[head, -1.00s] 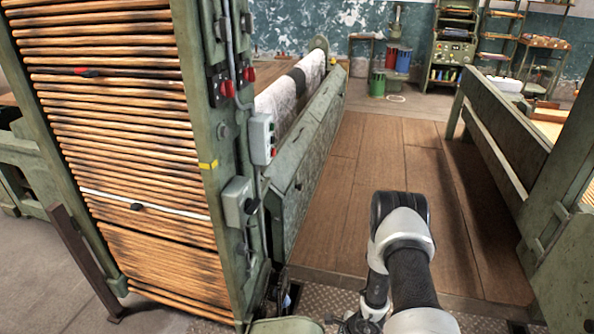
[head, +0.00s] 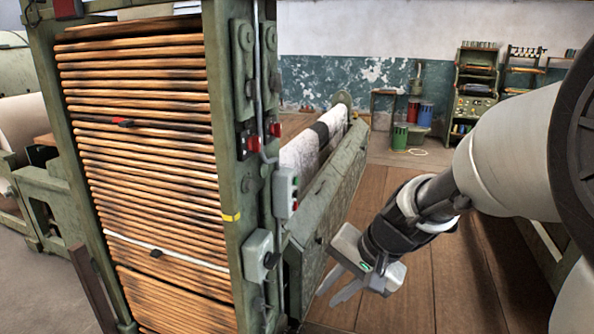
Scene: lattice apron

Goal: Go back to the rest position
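My gripper (head: 326,298) is at the lower middle of the head view, at the end of my arm, which reaches in from the right edge. It points down and to the left. Its two pale fingers are a little apart, with nothing visible between them. It hangs in front of the wooden floor (head: 395,300), just right of the green machine's side in the picture. I cannot tell how far it is from the machine.
A green frame (head: 228,190) with stacked wooden slats (head: 150,140) fills the left. It carries control boxes (head: 261,256) with red switches. A long machine bed with white cloth (head: 300,155) runs behind it. Coloured drums (head: 399,136) and shelves (head: 474,90) stand at the back wall.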

